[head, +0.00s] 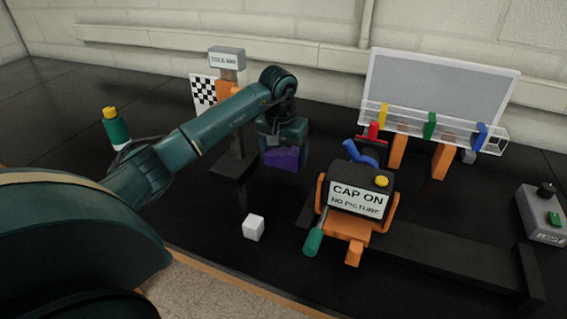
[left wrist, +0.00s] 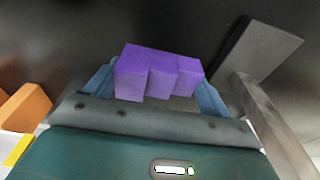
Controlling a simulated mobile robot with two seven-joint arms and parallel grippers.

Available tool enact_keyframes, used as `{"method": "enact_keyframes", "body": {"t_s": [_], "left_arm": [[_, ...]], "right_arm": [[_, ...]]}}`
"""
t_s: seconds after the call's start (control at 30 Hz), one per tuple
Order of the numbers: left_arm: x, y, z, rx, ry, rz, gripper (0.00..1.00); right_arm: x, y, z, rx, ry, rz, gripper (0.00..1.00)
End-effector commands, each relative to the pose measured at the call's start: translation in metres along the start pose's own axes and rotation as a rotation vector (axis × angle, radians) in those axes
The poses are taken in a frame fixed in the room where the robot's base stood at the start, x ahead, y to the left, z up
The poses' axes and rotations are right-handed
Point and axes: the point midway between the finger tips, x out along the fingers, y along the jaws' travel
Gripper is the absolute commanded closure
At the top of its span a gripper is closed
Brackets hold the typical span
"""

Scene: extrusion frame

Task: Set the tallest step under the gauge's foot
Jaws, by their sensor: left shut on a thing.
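My left gripper (head: 283,143) is shut on a purple stepped block (head: 281,159) and holds it above the black table. In the left wrist view the block (left wrist: 158,72) sits between the blue fingers of the gripper (left wrist: 156,88), with several steps showing. The likely gauge is a post stand with a grey labelled head (head: 227,58) and an orange part, partly behind my left arm. Its dark flat base (head: 233,168) is left of the block, apart from it. The post (left wrist: 268,118) and a dark plate (left wrist: 262,50) show at right in the wrist view. The gauge's foot is not clearly visible.
A white cube (head: 254,228) lies in front of the held block. A clear rack (head: 445,127) with coloured tabs, a grey control box (head: 541,215) and a green bottle (head: 117,128) stand further off.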

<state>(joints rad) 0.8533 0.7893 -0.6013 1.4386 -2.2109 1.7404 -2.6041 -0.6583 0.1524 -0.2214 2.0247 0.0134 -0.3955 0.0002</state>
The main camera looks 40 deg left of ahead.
Motion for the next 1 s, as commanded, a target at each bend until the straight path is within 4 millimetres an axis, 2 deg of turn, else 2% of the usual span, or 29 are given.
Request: {"method": "enact_keyframes", "body": {"t_s": [0.33, 0.7, 0.73, 0.93, 1.0], "left_arm": [[0.037, 0.001, 0.006, 0.0, -0.002, 0.001, 0.44], [0.043, 0.0, 0.006, 0.0, 0.001, 0.0, 0.44], [0.042, 0.0, 0.006, 0.0, 0.001, 0.0, 0.16], [0.041, 0.0, 0.006, 0.0, 0.0, 0.0, 0.0], [0.041, 0.0, 0.006, 0.0, 0.0, 0.0, 0.0]], "right_arm": [[-0.001, -0.001, 0.001, 0.008, -0.013, 0.002, 0.64], [0.0, -0.003, 0.008, 0.012, -0.019, 0.0, 0.64], [-0.001, -0.003, 0.007, 0.011, -0.019, 0.0, 0.64], [-0.003, -0.003, 0.007, 0.009, -0.02, -0.002, 0.64], [-0.003, -0.003, 0.007, 0.006, -0.02, -0.003, 0.64]]}}
